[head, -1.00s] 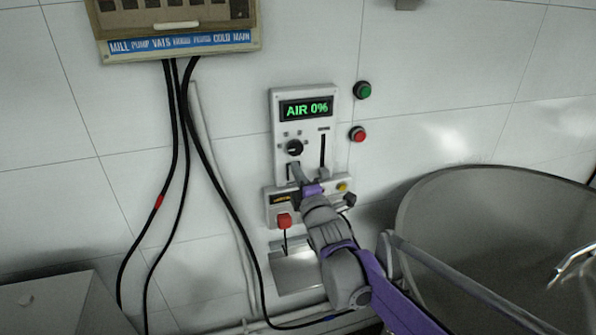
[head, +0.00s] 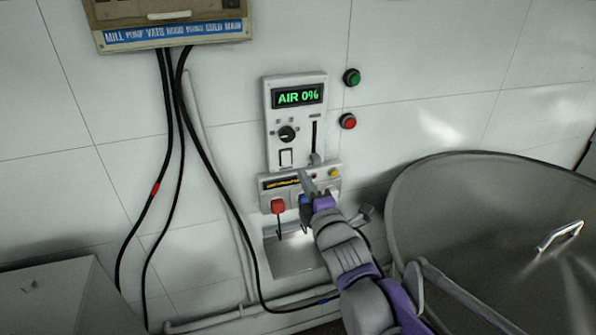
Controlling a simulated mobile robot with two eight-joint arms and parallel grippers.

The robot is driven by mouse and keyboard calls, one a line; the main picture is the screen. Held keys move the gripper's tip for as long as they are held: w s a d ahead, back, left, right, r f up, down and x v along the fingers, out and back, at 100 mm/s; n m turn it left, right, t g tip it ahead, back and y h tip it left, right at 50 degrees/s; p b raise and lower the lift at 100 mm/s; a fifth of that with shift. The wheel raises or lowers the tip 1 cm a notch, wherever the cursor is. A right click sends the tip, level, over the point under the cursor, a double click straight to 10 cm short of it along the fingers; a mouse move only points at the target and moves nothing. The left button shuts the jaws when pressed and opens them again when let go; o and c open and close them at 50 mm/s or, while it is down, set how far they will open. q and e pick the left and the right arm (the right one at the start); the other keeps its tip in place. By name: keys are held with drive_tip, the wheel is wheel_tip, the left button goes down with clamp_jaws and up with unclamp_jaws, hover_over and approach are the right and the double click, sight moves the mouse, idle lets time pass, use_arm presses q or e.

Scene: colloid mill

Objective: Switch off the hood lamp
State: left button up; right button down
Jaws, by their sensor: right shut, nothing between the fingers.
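The upper control panel (head: 295,90) on the tiled wall has a green display reading "AIR 0%". Below the display are a black rotary knob (head: 287,134), a vertical slider with its handle low (head: 315,158) and a pale rocker switch (head: 286,157). No lettering by the rocker is readable, and I cannot tell which control is the lamp's. My left gripper is not in view.
Green (head: 351,77) and red (head: 348,121) wall buttons sit to the right. Black cables (head: 212,175) hang at left. A large grey metal vessel (head: 440,200) stands at right.

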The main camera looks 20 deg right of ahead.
drive_tip(key=shift+s+r, duration=0.2)
drive_tip(key=shift+s, duration=1)
drive_tip(key=s+f+m+g+p, duration=0.1)
drive_tip(key=s+f+m+g, duration=1.2)
drive_tip(key=s+f+m, duration=0.5)
drive_tip(key=s+f, duration=0.6)
drive_tip(key=s, duration=0.1)
drive_tip(key=shift+s+f+h, duration=0.25)
drive_tip(key=shift+f+h, duration=0.05)
drive_tip(key=shift+f, duration=0.1)
